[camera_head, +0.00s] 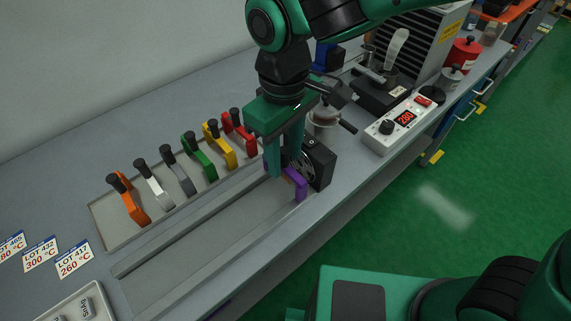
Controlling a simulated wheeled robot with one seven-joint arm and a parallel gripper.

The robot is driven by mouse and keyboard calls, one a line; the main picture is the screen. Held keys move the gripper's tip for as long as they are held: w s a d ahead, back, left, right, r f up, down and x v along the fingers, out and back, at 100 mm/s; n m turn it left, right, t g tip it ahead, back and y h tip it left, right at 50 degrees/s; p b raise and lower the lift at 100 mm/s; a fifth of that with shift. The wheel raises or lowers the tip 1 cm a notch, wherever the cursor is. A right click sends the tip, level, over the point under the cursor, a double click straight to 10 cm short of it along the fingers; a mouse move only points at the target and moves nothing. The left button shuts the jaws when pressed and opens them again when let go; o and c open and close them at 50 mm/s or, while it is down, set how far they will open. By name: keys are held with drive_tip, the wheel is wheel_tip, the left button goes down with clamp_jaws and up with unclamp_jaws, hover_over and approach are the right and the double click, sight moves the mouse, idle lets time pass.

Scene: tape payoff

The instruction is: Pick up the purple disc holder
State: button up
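The purple disc holder (298,185) sits at the right end of the long grey tray strip, beside a small black box. Part of it shows below and between the fingers; its upper part is hidden behind my gripper. My gripper (284,167) points down over the holder, with its two green fingers apart, one to the left and one to the right. The fingertips are close to the holder, and I cannot see whether they touch it.
The black box (319,162) stands close to the right finger. A rack (112,236) to the left bears several coloured holders with black knobs. A white controller (389,134) with a red display stands right. The bare strip (190,255) in front is clear.

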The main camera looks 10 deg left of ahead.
drive_tip(key=shift+f, duration=0.3)
clamp_jaws()
drive_tip(key=shift+r, duration=0.1)
